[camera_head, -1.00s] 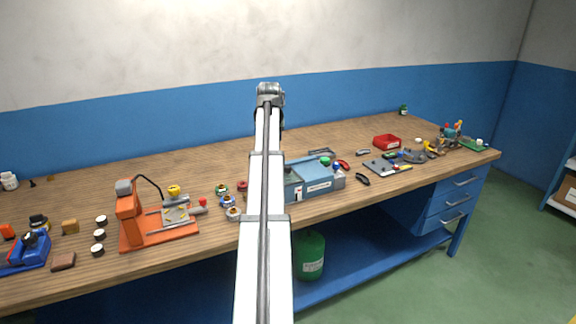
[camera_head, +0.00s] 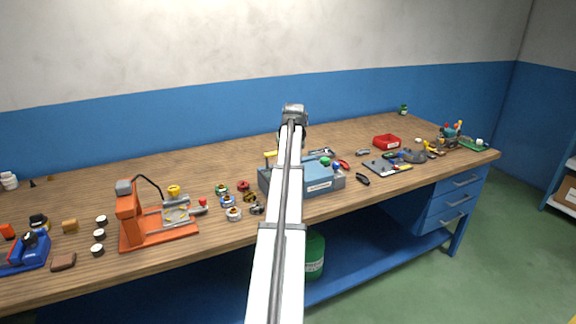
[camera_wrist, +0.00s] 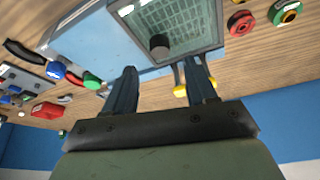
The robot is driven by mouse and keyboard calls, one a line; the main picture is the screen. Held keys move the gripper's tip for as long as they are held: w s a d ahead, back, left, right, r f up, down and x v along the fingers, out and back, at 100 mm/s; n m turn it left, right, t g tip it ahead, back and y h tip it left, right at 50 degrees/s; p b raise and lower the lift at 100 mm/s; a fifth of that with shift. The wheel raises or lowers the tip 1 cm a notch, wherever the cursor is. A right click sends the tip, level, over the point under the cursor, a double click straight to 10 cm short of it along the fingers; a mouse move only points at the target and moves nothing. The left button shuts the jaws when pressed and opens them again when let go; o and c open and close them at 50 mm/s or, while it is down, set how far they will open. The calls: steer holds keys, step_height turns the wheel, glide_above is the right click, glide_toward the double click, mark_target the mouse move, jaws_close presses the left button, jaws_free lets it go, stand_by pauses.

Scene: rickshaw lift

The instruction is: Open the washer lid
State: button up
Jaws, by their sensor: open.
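The washer (camera_head: 318,184) is a light blue box on the workbench, partly hidden behind my arm in the head view. In the wrist view, the washer (camera_wrist: 95,38) fills the upper middle. Its lid (camera_wrist: 195,27) is a framed clear pane with a mesh visible beneath it and a dark round knob (camera_wrist: 159,44) on it. The lid looks closed. My gripper (camera_wrist: 163,72) is open and empty, its two fingers pointing toward the washer with the knob beyond the gap between them. I cannot tell the remaining distance. The fingers are hidden in the head view.
An orange press (camera_head: 132,215) stands left on the workbench (camera_head: 90,170). Small coloured parts lie between it and the washer. A red bin (camera_head: 387,141) and a grey tray (camera_head: 383,167) are to the right. A yellow item (camera_wrist: 180,90) shows near the right finger.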

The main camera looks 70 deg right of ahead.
steer(key=shift+x, duration=2.7)
steer(key=shift+c, duration=0.2)
jaws_close()
